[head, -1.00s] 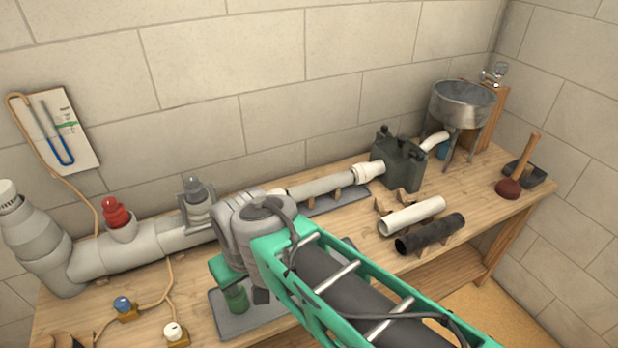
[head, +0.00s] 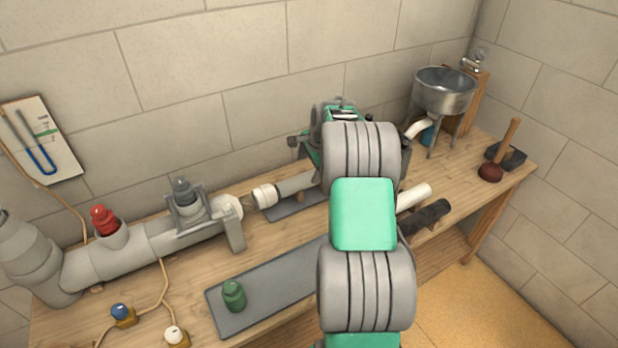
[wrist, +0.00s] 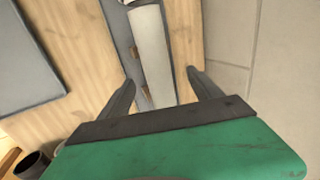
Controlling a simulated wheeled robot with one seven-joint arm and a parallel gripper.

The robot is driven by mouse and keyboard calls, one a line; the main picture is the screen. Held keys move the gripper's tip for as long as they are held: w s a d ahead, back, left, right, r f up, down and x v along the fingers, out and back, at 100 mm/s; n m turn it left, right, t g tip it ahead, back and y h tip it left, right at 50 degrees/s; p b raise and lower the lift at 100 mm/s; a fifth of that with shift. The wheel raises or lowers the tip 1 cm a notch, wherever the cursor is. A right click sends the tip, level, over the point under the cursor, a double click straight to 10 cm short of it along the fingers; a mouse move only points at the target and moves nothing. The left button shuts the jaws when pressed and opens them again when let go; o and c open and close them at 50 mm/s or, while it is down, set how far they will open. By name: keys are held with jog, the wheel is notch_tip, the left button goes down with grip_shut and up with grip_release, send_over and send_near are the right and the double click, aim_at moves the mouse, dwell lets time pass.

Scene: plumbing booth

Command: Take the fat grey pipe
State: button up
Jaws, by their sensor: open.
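The grey pipe (head: 296,184) lies on the bench in the head view, with a pale collar (head: 265,195) at its left end. My arm covers its right part. In the wrist view the grey pipe (wrist: 150,45) runs lengthwise between my gripper's two dark fingers. My gripper (wrist: 160,76) is open, one finger on each side of the pipe, with a visible gap on both sides. The near end of the pipe is hidden behind the green gripper body. In the head view the fingers are hidden.
A white pipe (head: 413,196) and a black pipe (head: 428,216) lie right of my arm. Large fixed pipework (head: 135,252) runs along the left. A metal funnel (head: 444,90) and plunger (head: 492,172) stand at right.

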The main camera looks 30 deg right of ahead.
aim_at(308, 176)
jog(key=x, duration=0.2)
jog(key=p+x, duration=0.1)
jog(key=x, duration=0.2)
jog(key=p+x, duration=0.1)
jog(key=x, duration=0.2)
jog(key=shift+s+d+f, duration=0.15)
jog(key=shift+s+d, duration=0.2)
jog(key=shift+d, duration=0.05)
jog(key=c, duration=1.5)
jog(key=shift+c, duration=0.2)
